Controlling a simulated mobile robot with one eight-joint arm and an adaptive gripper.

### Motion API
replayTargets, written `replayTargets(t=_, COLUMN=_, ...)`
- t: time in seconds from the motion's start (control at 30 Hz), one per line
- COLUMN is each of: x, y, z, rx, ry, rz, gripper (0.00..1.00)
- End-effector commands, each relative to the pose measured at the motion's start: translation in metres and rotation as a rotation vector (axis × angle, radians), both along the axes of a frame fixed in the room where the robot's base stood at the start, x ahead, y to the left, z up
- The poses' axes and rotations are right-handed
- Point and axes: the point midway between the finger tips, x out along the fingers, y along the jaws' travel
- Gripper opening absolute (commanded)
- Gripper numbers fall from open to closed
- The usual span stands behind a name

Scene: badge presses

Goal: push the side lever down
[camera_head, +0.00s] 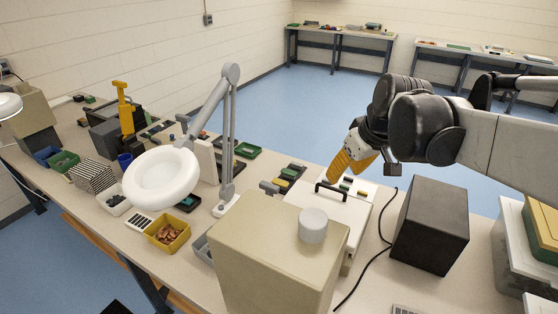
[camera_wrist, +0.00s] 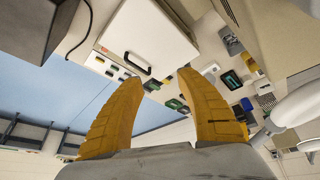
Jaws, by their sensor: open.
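A white box-like unit (camera_head: 308,197) stands on the bench with a black U-shaped handle (camera_head: 331,192) at its top. The handle also shows in the wrist view (camera_wrist: 137,66), along the unit's edge. I cannot tell for sure that it is the side lever. My gripper (camera_head: 336,177) has yellow fingers and hangs just beyond the handle in the head view. In the wrist view my gripper (camera_wrist: 158,77) is open, with nothing between its fingers. The handle lies ahead of the left fingertip, seemingly apart from it.
A large beige box (camera_head: 270,255) with a grey knob (camera_head: 313,225) stands in front. A black box (camera_head: 430,225) and a cable (camera_head: 372,265) are at right. A magnifier lamp (camera_head: 160,178) and a yellow upright part (camera_head: 123,100) stand left. Small parts clutter the bench.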

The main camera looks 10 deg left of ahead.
Motion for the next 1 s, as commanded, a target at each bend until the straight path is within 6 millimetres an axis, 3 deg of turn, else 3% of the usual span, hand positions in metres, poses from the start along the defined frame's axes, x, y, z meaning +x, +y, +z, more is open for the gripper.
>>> replayTargets(t=0.03, x=0.018, y=0.015, z=-0.001, rx=-0.002, ry=0.008, rz=0.047, gripper=0.43)
replayTargets(t=0.2, x=0.068, y=0.064, z=-0.019, rx=-0.014, ry=0.034, rz=0.219, gripper=0.43)
replayTargets(t=0.43, x=0.119, y=0.133, z=-0.063, rx=-0.017, ry=0.059, rz=0.447, gripper=0.43)
replayTargets(t=0.63, x=0.137, y=0.17, z=-0.096, rx=-0.016, ry=0.068, rz=0.575, gripper=0.43)
replayTargets(t=0.87, x=0.142, y=0.184, z=-0.115, rx=-0.015, ry=0.071, rz=0.611, gripper=0.43)
replayTargets(t=1.0, x=0.145, y=0.192, z=-0.138, rx=-0.016, ry=0.07, rz=0.61, gripper=0.43)
